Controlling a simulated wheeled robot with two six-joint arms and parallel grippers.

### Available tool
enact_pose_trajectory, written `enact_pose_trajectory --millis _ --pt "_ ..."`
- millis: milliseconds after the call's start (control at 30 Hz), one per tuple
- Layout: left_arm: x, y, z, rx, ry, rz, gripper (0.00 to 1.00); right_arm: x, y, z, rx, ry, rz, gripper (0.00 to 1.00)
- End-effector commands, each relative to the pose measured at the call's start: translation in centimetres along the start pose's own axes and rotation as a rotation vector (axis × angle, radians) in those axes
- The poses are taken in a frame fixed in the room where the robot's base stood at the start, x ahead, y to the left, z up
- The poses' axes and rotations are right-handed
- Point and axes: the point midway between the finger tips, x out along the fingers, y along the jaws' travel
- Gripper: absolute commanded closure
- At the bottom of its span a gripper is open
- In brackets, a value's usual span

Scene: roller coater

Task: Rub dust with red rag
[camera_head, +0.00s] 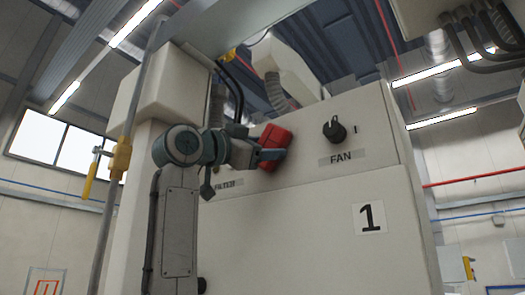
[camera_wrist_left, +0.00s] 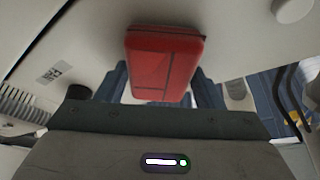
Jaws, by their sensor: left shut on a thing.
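The red rag (camera_head: 274,136) looks like a thick red block and is up against or very near the front of the pale cabinet (camera_head: 300,215), left of the FAN knob (camera_head: 334,130). My left gripper (camera_head: 268,153) is shut on the rag. In the left wrist view the rag (camera_wrist_left: 162,62) sits between the two fingers, with the pale panel beyond it. I cannot tell whether the rag touches the panel. No dust can be made out; the rag and my arm hide part of the panel. My right gripper is not in view.
The FILTER label (camera_head: 226,184) is partly behind my left arm. The FAN label (camera_head: 341,158) and a number 1 sign (camera_head: 369,218) are on the cabinet front. A vertical pipe with a yellow valve handle (camera_head: 90,180) stands at the left.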

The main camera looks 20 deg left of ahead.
Motion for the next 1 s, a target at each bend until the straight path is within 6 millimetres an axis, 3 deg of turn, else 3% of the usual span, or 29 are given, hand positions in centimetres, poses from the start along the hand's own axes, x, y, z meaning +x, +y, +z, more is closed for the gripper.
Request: enact_pose_trajectory --millis 233,1000 --pt "0.3 0.0 -0.6 0.0 0.0 0.001 0.57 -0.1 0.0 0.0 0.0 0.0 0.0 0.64" --pt "1.4 4.1 -3.4 0.0 0.001 0.003 0.57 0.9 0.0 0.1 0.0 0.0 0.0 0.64"
